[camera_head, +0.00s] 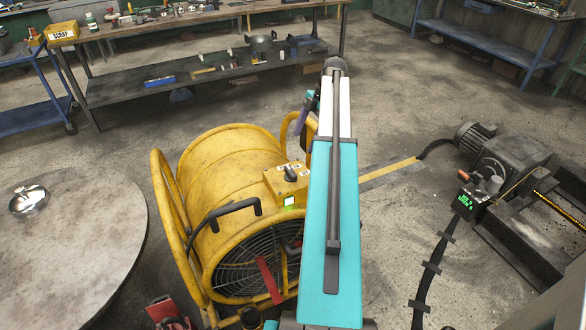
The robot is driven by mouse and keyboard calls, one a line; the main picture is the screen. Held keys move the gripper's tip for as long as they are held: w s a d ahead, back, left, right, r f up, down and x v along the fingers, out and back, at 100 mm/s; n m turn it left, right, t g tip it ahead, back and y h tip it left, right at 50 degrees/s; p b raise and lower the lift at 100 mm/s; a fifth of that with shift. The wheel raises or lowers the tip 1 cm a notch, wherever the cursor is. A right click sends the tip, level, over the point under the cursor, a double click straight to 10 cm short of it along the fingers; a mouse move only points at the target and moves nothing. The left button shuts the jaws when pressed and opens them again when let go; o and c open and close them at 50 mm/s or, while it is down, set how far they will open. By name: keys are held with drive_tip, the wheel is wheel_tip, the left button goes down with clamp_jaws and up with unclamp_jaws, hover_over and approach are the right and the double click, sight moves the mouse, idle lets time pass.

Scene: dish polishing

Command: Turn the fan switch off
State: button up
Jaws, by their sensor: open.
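The yellow drum fan (235,170) stands on the floor at the centre left, with its dark grille facing the front. A small yellow control box (276,183) sits on its upper right side. My teal and white arm rises just right of the box and covers the fan's right edge. A small dark part shows at the arm's left edge, but I cannot make out gripper fingers there. My gripper is not visible.
A round grey table (70,240) with a shiny metal dish (29,201) stands at the left. A motor machine (505,155) and a dark box with a green display (466,203) are at the right. A cluttered workbench (200,18) stands behind. Open floor lies between.

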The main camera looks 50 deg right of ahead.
sight(292, 170)
drive_tip(key=shift+f, duration=0.1)
drive_tip(key=shift+p+x, duration=1.55)
drive_tip(key=shift+x, duration=5.25)
drive_tip(key=shift+a, duration=0.15)
drive_tip(key=shift+c, duration=0.6)
drive_tip(key=c, duration=1)
drive_tip(key=shift+o, duration=0.2)
